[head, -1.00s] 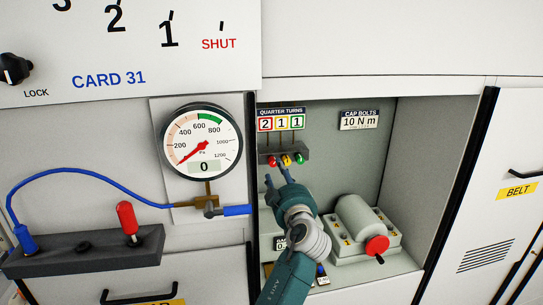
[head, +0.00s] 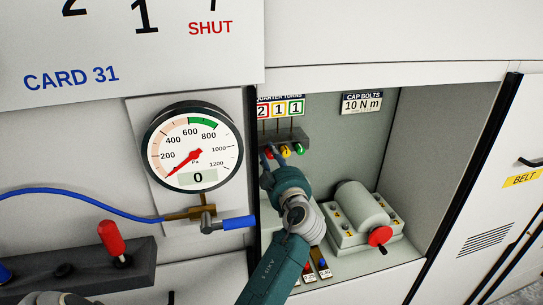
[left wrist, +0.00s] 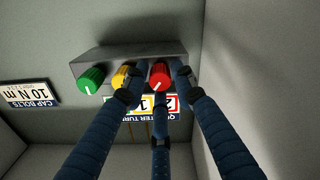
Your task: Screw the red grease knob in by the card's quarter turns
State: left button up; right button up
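The red grease knob (left wrist: 160,74) sits on a grey block (left wrist: 125,52), beside the yellow knob (left wrist: 121,76) and the green knob (left wrist: 91,79). In the head view the yellow (head: 285,151) and green (head: 298,149) knobs show, and the red one is mostly covered by my fingers. The quarter turns card (head: 280,108) above them reads 2 in red, 1 in yellow, 1 in green. My left gripper (left wrist: 158,78) has its fingers spread around the red knob, one between red and yellow; it looks open, and I cannot tell whether the fingers touch.
The recess holds a grey pump-like unit (head: 360,207) with a red knob (head: 380,236). A cap bolts label (head: 362,103) is on the back wall. A gauge (head: 193,152) reading 0 and a red lever (head: 112,238) stand left of the recess.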

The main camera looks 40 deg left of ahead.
pick_arm(q)
jog(key=c, duration=0.4)
jog(key=shift+a, duration=0.1)
grip_shut()
jog(key=shift+m+b, duration=0.3)
jog(key=shift+b, duration=0.2)
jog(key=shift+m+b, duration=0.5)
jog(key=shift+m, duration=0.1)
jog(key=shift+m+b, duration=0.5)
jog(key=shift+m, duration=0.2)
jog(key=m, duration=0.2)
jog(key=shift+r+m+b, duration=0.15)
jog(key=shift+m+b, duration=0.15)
jog(key=shift+b, duration=0.1)
jog(key=shift+r+m, duration=0.1)
jog(key=shift+m, duration=0.4)
pick_arm(e)
jog(key=f, duration=0.1)
jog(key=w+f, duration=0.1)
jog(key=f, duration=0.2)
jog(key=shift+w+a, duration=0.25)
jog(key=shift+a, duration=0.05)
pick_arm(q)
jog(key=shift+r, duration=0.1)
